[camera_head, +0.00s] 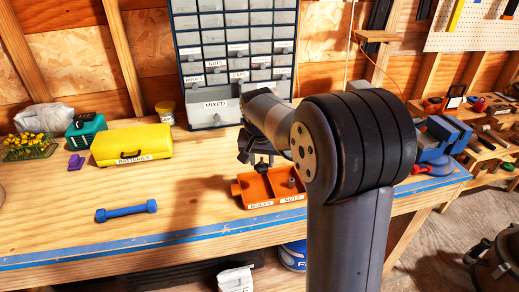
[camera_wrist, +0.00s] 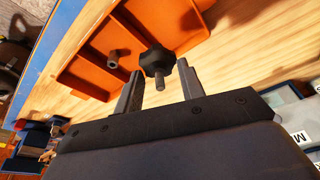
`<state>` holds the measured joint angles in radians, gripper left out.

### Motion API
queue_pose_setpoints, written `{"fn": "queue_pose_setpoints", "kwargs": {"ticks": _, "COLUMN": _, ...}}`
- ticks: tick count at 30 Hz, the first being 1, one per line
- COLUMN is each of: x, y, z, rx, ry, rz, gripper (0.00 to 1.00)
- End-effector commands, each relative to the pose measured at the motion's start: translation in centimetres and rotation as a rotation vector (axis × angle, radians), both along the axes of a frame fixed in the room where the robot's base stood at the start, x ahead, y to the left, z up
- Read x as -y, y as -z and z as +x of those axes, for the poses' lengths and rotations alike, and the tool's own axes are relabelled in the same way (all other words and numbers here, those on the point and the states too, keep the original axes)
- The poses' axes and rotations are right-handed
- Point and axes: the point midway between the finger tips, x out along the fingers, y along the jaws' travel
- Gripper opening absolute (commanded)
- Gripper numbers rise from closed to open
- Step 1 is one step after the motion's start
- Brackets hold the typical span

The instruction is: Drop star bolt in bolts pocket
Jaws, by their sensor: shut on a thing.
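My gripper (camera_head: 262,160) is shut on the dark star bolt (camera_wrist: 158,60), whose lobed head sits between the fingertips in the wrist view, threaded stud sticking out. My gripper (camera_wrist: 158,72) is above the orange tray (camera_head: 276,204) in the head view. The tray's left pocket is labelled BOLTS (camera_head: 259,206) and its right one NUTS (camera_head: 292,198). In the wrist view the tray (camera_wrist: 85,82) lies behind the bolt, which overlaps the bolts-side pocket's near edge. A small dark nut (camera_wrist: 114,57) stands in the other pocket. The exact gap to the tray cannot be told.
A blue dumbbell-shaped part (camera_head: 126,211) and yellow batteries case (camera_head: 131,145) lie left on the bench. The drawer cabinet (camera_head: 212,113) stands behind my gripper. A blue vise (camera_head: 440,137) is at right. Bench around the dumbbell-shaped part is clear.

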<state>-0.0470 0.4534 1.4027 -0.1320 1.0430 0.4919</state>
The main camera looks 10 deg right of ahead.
Motion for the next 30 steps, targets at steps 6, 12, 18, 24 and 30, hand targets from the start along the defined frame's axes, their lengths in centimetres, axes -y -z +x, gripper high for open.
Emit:
{"fn": "queue_pose_setpoints", "kwargs": {"ticks": 6, "x": 0.0, "y": 1.6, "z": -0.1, "rx": 0.000, "ry": 0.000, "rz": 0.000, "gripper": 0.15}}
{"fn": "queue_pose_setpoints", "kwargs": {"ticks": 12, "x": 0.0, "y": 4.0, "z": -0.1, "rx": 0.000, "ry": 0.000, "rz": 0.000, "gripper": 0.15}}
{"fn": "queue_pose_setpoints", "kwargs": {"ticks": 18, "x": 0.0, "y": 5.9, "z": -0.1, "rx": -0.001, "ry": 0.000, "rz": 0.000, "gripper": 0.15}}
{"fn": "queue_pose_setpoints", "kwargs": {"ticks": 24, "x": 0.0, "y": 6.0, "z": -0.1, "rx": 0.000, "ry": 0.000, "rz": 0.000, "gripper": 0.15}}
{"fn": "queue_pose_setpoints", "kwargs": {"ticks": 30, "x": 0.0, "y": 6.0, "z": -0.1, "rx": 0.000, "ry": 0.000, "rz": 0.000, "gripper": 0.43}}
